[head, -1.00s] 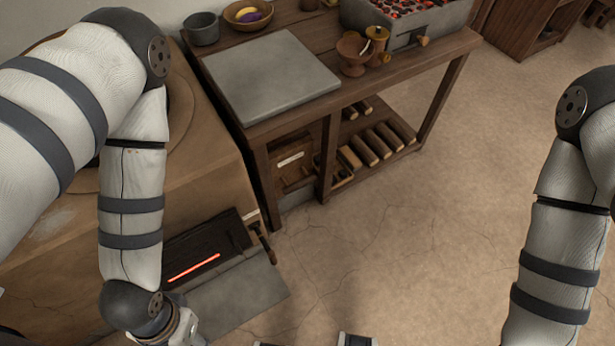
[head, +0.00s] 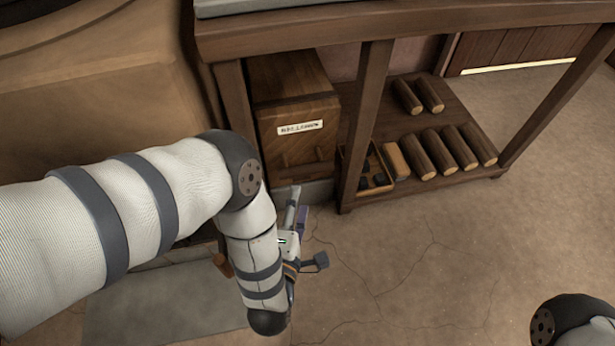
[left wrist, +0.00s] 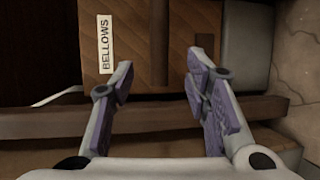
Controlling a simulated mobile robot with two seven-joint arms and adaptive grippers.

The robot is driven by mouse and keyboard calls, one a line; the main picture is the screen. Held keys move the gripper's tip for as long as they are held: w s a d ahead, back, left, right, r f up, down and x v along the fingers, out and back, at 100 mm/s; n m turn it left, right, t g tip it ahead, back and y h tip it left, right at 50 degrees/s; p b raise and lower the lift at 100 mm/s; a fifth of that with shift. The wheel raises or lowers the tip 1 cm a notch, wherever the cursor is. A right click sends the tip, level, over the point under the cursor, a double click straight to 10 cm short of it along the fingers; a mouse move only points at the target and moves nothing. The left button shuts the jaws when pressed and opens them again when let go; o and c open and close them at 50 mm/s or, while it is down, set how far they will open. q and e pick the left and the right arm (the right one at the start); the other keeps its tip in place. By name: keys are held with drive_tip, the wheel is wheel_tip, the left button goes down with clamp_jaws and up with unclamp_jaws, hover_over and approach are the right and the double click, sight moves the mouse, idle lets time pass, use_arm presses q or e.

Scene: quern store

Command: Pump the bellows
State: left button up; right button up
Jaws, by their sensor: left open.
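The bellows (head: 290,115) is a brown wooden box with a pale label, set under the table by its left legs. In the left wrist view the bellows (left wrist: 135,60) fills the upper middle, and its label reads BELLOWS. A darker wooden strip runs down its face between my fingers in that view. My left gripper (head: 308,232) is in front of and below the box, partly hidden by my wrist. In the left wrist view my left gripper (left wrist: 159,78) is open, with nothing between its purple-padded fingers. My right gripper is outside the views.
A wooden beam (left wrist: 50,122) crosses the wrist view below the label. The table leg (head: 362,130) stands just right of the box. The lower shelf holds several logs (head: 440,150) and a small tray (head: 378,188). The floor (head: 430,260) to the right is clear.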

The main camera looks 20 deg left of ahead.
sight(303, 174)
use_arm(q)
drive_tip(key=b+x, duration=0.4)
drive_tip(key=x, duration=0.6)
drive_tip(key=shift+w+a+f, duration=0.1)
drive_tip(key=shift+w, duration=0.4)
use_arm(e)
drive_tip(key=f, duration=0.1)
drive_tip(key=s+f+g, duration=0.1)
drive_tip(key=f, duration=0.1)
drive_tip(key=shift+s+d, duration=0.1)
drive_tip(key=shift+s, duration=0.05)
use_arm(q)
drive_tip(key=shift+c, duration=0.6)
clamp_jaws()
